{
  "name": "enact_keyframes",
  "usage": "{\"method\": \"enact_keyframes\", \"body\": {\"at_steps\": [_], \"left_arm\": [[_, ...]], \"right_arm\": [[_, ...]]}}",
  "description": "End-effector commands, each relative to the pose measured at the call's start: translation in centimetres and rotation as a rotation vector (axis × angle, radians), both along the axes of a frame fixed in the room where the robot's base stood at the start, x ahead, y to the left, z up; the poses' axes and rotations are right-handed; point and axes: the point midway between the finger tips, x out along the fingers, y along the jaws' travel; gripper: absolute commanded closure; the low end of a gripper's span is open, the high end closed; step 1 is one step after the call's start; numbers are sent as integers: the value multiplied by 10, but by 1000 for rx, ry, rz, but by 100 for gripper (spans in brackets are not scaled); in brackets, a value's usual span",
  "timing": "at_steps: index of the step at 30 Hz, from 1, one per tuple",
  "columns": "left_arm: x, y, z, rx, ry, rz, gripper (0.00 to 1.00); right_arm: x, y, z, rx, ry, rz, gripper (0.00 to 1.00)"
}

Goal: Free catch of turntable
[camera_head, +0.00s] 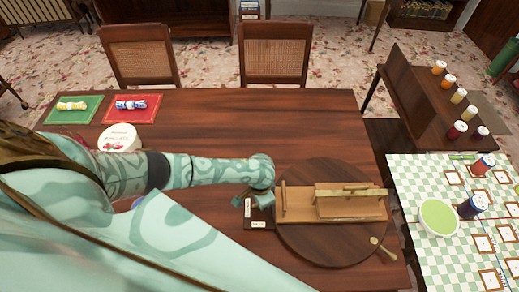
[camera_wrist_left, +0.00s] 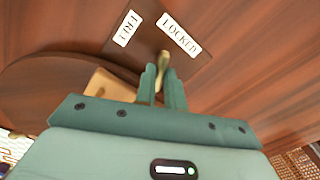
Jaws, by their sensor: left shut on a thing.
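The turntable (camera_head: 345,252) is a round dark wooden disc on the table, with a light wooden stand (camera_head: 348,207) on it. Its edge also shows in the left wrist view (camera_wrist_left: 45,88). A dark plate beside the disc's left edge bears a FREE label (camera_wrist_left: 127,28) and a LOCKED label (camera_wrist_left: 179,34). My left gripper (camera_head: 262,198) is over this plate. In the left wrist view its fingers (camera_wrist_left: 164,82) are shut on the brass-coloured catch (camera_wrist_left: 164,60), whose visible tip lies nearer LOCKED. The fingers hide the rest of it. My right gripper is out of view.
A brass knob (camera_head: 378,242) is at the disc's right edge. A checked table (camera_head: 415,180) with jars and a green bowl (camera_head: 438,217) stands right. The table beyond the disc is clear.

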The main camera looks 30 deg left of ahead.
Motion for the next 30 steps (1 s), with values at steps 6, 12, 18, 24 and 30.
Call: {"method": "enact_keyframes", "body": {"at_steps": [6, 12, 18, 24, 30], "left_arm": [[1, -1, 1, -2, -1, 49, 100], [1, 0, 0, -1, -2, 58, 100], [1, 0, 0, -1, -3, 57, 100], [1, 0, 0, -1, -2, 56, 67], [1, 0, 2, -1, -2, 56, 67]], "right_arm": [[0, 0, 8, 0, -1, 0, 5], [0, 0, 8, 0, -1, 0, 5], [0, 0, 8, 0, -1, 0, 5], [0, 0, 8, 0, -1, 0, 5], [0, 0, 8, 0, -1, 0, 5]]}}
